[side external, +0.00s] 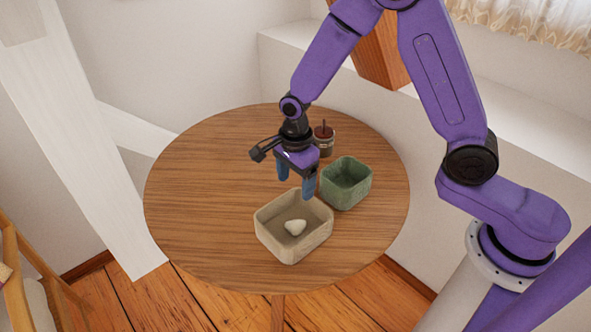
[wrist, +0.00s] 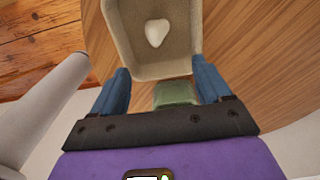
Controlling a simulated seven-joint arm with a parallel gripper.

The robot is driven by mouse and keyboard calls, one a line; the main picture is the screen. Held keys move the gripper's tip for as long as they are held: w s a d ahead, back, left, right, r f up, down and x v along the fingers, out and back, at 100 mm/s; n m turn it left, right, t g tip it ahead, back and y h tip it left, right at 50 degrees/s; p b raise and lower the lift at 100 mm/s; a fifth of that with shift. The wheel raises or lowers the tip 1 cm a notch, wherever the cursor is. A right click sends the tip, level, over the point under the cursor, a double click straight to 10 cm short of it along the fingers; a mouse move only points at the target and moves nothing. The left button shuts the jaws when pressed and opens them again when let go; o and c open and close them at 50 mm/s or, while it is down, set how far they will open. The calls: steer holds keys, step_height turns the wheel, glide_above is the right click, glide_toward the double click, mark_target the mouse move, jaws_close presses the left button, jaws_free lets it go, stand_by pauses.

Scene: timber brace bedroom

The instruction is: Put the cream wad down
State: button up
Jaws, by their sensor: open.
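The cream wad (side external: 295,227) is a small, rounded, pale lump. It lies on the floor of the beige bin (side external: 265,232), and it also shows in the wrist view (wrist: 157,32). My gripper (side external: 296,188) is open and empty, with its blue fingers pointing down. It is above the table near the back side of the beige bin, apart from the wad. In the wrist view the fingers (wrist: 162,78) are spread wide, with the wad beyond them and nothing held between them.
A green bin (side external: 346,183) stands right beside the beige bin; part of it shows between my fingers in the wrist view (wrist: 175,95). A dark jar with a stick (side external: 323,142) stands behind it. The round wooden table (side external: 200,200) is clear on the left.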

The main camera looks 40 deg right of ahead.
steer(key=shift+r, duration=1.4)
steer(key=s+d+r+n, duration=0.3)
steer(key=s+n, duration=0.5)
steer(key=n, duration=0.2)
steer(key=s+d+r+n, duration=0.2)
steer(key=s+r+n, duration=0.2)
steer(key=s+n, duration=0.5)
steer(key=s+d+r+n, duration=0.3)
steer(key=s+n, duration=0.5)
steer(key=n, duration=0.3)
steer(key=shift+s+d+r, duration=0.2)
steer(key=shift+d+r, duration=0.1)
steer(key=shift+r, duration=0.05)
steer(key=shift+o, duration=0.4)
steer(key=shift+s+d+n, duration=0.15)
steer(key=shift+s+n, duration=0.15)
